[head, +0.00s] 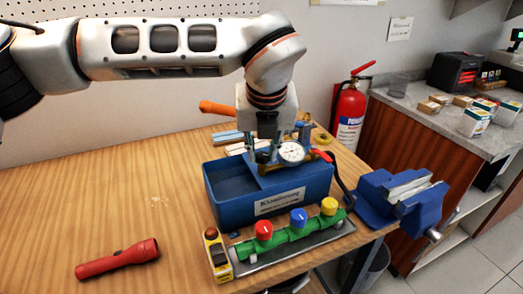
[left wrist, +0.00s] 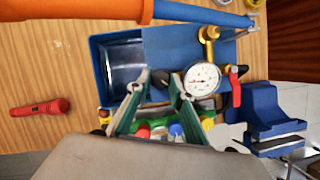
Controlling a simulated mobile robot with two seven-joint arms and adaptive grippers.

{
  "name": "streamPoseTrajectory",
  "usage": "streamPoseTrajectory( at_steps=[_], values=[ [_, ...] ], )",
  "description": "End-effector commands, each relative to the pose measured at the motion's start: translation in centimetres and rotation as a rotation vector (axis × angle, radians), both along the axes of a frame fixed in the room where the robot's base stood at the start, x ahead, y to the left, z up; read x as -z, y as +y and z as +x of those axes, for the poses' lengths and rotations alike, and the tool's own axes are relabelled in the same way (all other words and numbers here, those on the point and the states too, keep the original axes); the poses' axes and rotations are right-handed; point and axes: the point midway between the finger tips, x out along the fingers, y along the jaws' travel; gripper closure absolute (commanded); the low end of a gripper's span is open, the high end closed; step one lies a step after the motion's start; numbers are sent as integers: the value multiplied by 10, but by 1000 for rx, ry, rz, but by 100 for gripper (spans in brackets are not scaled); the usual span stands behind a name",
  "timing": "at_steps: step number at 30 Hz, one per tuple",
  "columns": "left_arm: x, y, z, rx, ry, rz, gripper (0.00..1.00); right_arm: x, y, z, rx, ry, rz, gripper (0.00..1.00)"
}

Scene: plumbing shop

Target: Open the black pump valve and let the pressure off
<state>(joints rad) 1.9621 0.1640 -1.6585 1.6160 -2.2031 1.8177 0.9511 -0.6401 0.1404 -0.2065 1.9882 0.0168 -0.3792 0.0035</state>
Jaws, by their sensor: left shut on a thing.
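The blue test pump (head: 225,210) stands on the bench with an open tank on its left and a round white gauge (head: 291,152) on top. In the left wrist view the gauge (left wrist: 202,78) is just right of my fingers. My left gripper (head: 264,160) points down over the pump. Its fingertips (left wrist: 160,78) are closed on the black pump valve (left wrist: 159,77), a small dark piece mostly hidden between them. I cannot read the gauge needle. My right gripper is not in view.
The pump's orange handle (head: 218,108) reaches out behind the gripper. A red lever (head: 325,156) is right of the gauge. A blue vise (head: 405,200) is right, a red flashlight (head: 118,259) left.

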Motion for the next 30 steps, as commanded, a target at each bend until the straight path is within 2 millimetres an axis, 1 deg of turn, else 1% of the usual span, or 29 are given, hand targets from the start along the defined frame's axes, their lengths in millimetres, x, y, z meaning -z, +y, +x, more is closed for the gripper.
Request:
streamPoseTrajectory(
  at_steps=[6, 15, 21, 30],
  values=[
    [-2, -3, 1, -197, -4, 0, 100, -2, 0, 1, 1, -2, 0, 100],
    [-2, -4, 2, -411, -3, -1, 100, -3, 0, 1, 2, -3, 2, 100],
    [-2, -5, 2, -496, -3, -3, 100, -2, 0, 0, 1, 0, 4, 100],
    [-2, -4, 2, -541, -2, -2, 100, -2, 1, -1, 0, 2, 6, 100]
  ],
)
